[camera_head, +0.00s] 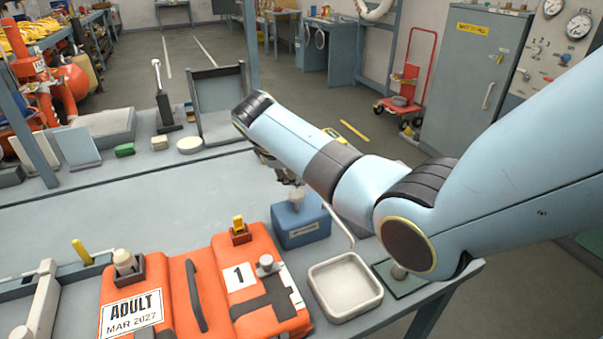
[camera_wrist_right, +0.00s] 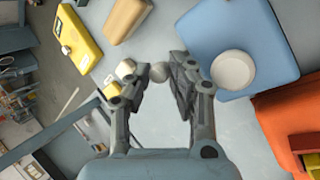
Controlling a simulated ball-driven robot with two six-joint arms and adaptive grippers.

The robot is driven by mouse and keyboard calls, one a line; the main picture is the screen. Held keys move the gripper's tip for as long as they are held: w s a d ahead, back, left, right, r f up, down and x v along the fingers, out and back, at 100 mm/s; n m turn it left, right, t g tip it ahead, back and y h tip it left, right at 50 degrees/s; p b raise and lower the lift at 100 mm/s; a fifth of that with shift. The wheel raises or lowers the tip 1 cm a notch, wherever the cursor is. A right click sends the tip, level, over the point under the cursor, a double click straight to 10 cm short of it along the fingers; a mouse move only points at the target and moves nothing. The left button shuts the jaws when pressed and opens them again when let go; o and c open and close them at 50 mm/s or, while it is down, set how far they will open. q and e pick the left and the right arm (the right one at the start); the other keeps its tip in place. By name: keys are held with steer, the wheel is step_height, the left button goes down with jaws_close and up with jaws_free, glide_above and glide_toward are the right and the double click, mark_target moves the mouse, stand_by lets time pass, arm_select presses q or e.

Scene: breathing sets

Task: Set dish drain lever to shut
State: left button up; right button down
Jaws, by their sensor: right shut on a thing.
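A white square dish (camera_head: 345,287) with a raised rim stands at the front right of the bench. A thin pale rod (camera_head: 341,226) shows behind it, partly hidden by my right arm; I cannot tell whether it is the drain lever. My right gripper (camera_head: 286,176) is above and behind a blue box (camera_head: 301,234), mostly hidden by its own arm in the head view. In the right wrist view, the gripper's fingers (camera_wrist_right: 160,76) are around a small grey round knob (camera_wrist_right: 160,72). What lies beneath the knob is hidden. My left gripper is not in view.
The blue box carries a pale round knob (camera_wrist_right: 233,70) close beside my right fingers. An orange case (camera_head: 205,292) stands left of the dish. A yellow box (camera_wrist_right: 76,42) and a tan block (camera_wrist_right: 127,18) also lie near. The bench's left middle (camera_head: 130,215) is clear.

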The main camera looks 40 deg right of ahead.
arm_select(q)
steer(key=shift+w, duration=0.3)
arm_select(e)
steer(key=shift+a+f, duration=0.15)
steer(key=shift+a, duration=0.2)
